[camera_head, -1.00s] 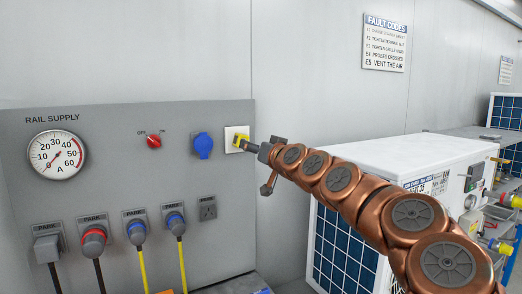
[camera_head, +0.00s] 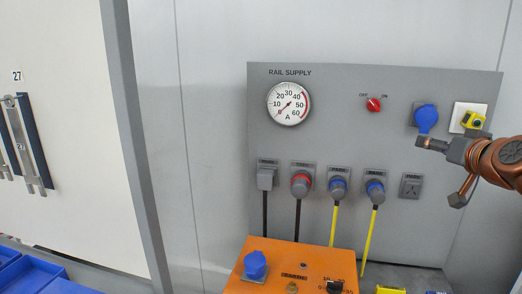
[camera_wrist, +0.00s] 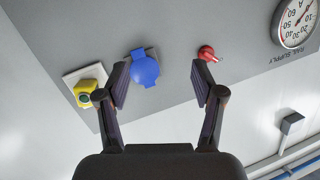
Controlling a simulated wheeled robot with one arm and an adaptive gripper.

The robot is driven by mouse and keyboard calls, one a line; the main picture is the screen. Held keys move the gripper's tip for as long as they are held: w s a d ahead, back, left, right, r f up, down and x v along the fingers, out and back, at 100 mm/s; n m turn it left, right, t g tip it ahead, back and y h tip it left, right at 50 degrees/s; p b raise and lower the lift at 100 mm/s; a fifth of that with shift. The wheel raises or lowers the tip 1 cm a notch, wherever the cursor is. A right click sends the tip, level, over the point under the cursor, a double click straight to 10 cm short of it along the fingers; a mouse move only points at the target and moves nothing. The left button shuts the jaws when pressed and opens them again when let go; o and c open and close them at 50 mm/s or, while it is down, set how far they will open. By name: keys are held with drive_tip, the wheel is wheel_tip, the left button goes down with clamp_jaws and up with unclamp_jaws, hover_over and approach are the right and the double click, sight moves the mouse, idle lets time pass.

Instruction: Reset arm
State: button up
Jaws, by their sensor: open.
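My gripper (camera_head: 438,172) is at the right of the head view, in front of the grey rail supply panel (camera_head: 330,135). Its fingers are spread and nothing is between them. In the wrist view, my gripper (camera_wrist: 162,90) shows both fingers apart, with the blue socket cover (camera_wrist: 144,68) behind them, nearer the left finger. A yellow device on a white plate (camera_wrist: 84,90) lies left of the left finger. The red switch (camera_wrist: 206,53) is beyond the right finger. My copper arm comes in from the right edge of the head view.
Several plugs hang in a row labelled PARK, with the red one (camera_head: 301,184) among them. An orange box (camera_head: 292,262) stands below the panel. A round gauge (camera_head: 288,104) is at upper left on the panel. A white door (camera_head: 60,130) and blue bins (camera_head: 35,275) are at left.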

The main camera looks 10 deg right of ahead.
drive_tip(key=s+a+f+n+g+y, duration=0.2)
drive_tip(key=s+a+f+g, duration=0.2)
drive_tip(key=a+f, duration=0.65)
drive_tip(key=s+a+f+n+g+y, duration=0.3)
drive_tip(key=a+f, duration=0.4)
drive_tip(key=a, duration=0.7)
drive_tip(key=s+a+f+g+h, duration=0.1)
drive_tip(key=s+f+g, duration=0.2)
drive_tip(key=s, duration=0.5)
drive_tip(key=s+f+g+h, duration=0.1)
drive_tip(key=s+f+g, duration=0.3)
drive_tip(key=s, duration=0.5)
drive_tip(key=s+a+f+m+g+h, duration=0.1)
drive_tip(key=s+f+g, duration=0.2)
drive_tip(key=s+f, duration=0.3)
drive_tip(key=shift+s+a+g+h+p, duration=0.35)
drive_tip(key=shift+s+p, duration=0.1)
drive_tip(key=shift+s, duration=0.7)
